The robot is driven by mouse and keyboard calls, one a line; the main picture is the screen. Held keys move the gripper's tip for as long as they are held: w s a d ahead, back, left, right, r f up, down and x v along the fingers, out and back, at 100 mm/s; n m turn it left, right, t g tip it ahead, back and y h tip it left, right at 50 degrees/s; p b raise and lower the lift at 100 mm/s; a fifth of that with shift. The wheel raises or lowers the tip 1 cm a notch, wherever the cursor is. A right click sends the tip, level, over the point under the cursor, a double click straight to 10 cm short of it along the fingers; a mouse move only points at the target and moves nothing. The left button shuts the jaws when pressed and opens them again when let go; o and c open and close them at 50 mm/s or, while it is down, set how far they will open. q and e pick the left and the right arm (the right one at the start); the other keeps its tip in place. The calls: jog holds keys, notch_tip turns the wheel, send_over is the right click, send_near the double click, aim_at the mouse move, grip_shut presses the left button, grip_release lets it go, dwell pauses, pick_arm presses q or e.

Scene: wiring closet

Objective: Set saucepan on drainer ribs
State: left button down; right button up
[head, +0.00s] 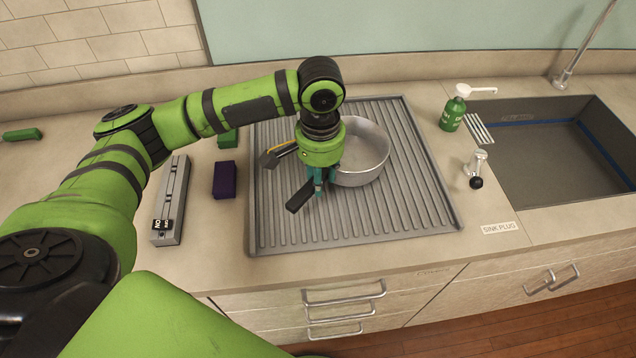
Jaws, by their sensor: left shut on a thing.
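The saucepan (366,152) is a round light-grey metal pan, partly hidden behind my left gripper. It is over the ribbed grey drainer (385,219), right of the gripper, and looks upright. I cannot tell whether its base touches the ribs. A dark handle end (299,197) sticks out to the lower left of the fingers. My left gripper (319,190) points down with its teal fingers shut on the saucepan handle. The fingers hide the grasped part. My right gripper is not in view.
A dark sink (560,160) with a tap (571,70) lies to the right. A green soap bottle (453,113) and a sink plug (476,168) stand between it and the drainer. A purple block (224,180) and a grey slotted bar (171,203) lie left of the drainer.

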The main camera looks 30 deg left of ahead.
pick_arm(q)
jog(key=shift+s+a+f, duration=0.15)
jog(key=shift+s+f, duration=0.05)
jog(key=shift+f, duration=0.25)
notch_tip(320, 180, down, 2)
jog(key=shift+f+p, duration=0.2)
jog(key=shift+p, duration=0.3)
jog(key=shift+f, duration=0.5)
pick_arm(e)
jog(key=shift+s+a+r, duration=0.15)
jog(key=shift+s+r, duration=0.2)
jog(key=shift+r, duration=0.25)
pick_arm(q)
jog(key=c, duration=0.9)
grip_release()
jog(key=shift+f, duration=0.1)
jog(key=shift+o, duration=0.2)
notch_tip(320, 180, up, 12)
jog(key=shift+r+b, duration=0.1)
jog(key=shift+b, duration=1)
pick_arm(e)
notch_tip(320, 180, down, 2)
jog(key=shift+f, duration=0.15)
